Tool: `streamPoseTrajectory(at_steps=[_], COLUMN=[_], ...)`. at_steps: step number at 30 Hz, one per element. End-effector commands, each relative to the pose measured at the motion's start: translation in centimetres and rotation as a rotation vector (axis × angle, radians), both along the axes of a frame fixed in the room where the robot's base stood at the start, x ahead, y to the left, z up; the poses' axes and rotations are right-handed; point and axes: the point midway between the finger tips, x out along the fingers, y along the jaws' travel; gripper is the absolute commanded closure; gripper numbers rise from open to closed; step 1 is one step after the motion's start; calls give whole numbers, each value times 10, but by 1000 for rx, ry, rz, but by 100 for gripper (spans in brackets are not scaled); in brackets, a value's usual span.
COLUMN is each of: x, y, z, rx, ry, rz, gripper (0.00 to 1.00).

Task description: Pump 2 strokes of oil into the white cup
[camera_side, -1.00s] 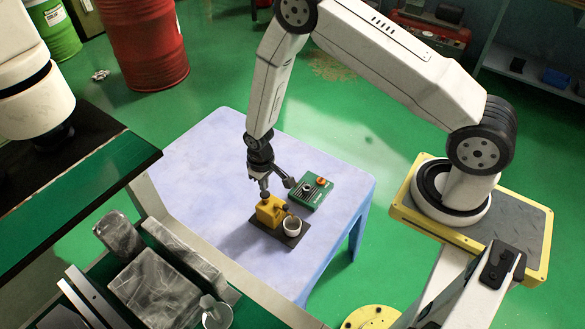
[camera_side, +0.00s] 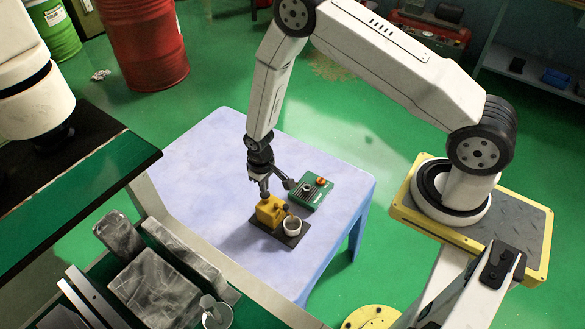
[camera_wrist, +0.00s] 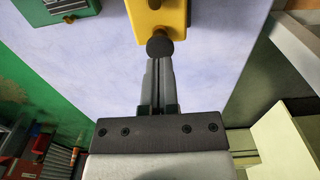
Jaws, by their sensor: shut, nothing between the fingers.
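The yellow oil pump (camera_side: 269,211) stands on a dark plate on the pale table, with a dark round knob (camera_wrist: 160,47) showing in the wrist view. My gripper (camera_side: 265,194) is shut and empty, pointing down right above the pump. In the wrist view the closed fingers (camera_wrist: 159,66) reach the knob, and their tips are at or over it; I cannot tell whether they touch. The cup is out of the wrist view.
The pale table (camera_side: 205,180) is clear to the left.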

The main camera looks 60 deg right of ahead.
Motion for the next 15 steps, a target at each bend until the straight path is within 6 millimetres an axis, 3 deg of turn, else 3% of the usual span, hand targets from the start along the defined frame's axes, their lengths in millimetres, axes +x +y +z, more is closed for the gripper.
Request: streamPoseTrajectory(at_steps=[15], x=[0], y=[0], z=[-13], rx=[0], ry=[0], rz=[0], gripper=[100])
